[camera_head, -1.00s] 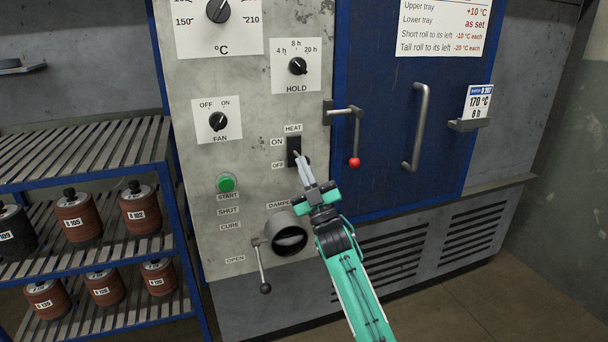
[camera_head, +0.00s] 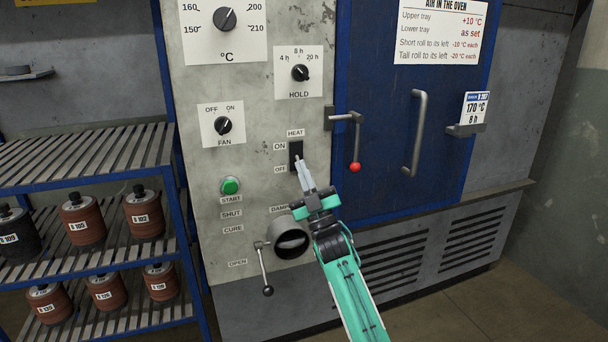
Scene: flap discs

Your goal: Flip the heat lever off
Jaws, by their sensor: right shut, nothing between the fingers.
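The heat lever (camera_head: 295,149) is a black switch on a dark upright plate, on the grey oven panel under the HEAT label. ON is marked beside its upper part and OFF beside its lower part. My right gripper (camera_head: 302,162) is shut and empty. Its fingertips are in front of the lower part of the plate, near the OFF mark. They cover part of it, so I cannot tell the lever's exact position or whether the fingers touch it. My left gripper is not in view.
A damper port (camera_head: 291,243) and its lever (camera_head: 264,272) are below. A green start button (camera_head: 231,186) is to the left. The door latch with a red knob (camera_head: 355,167) is to the right. A blue rack (camera_head: 90,165) with several rolls stands at the left.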

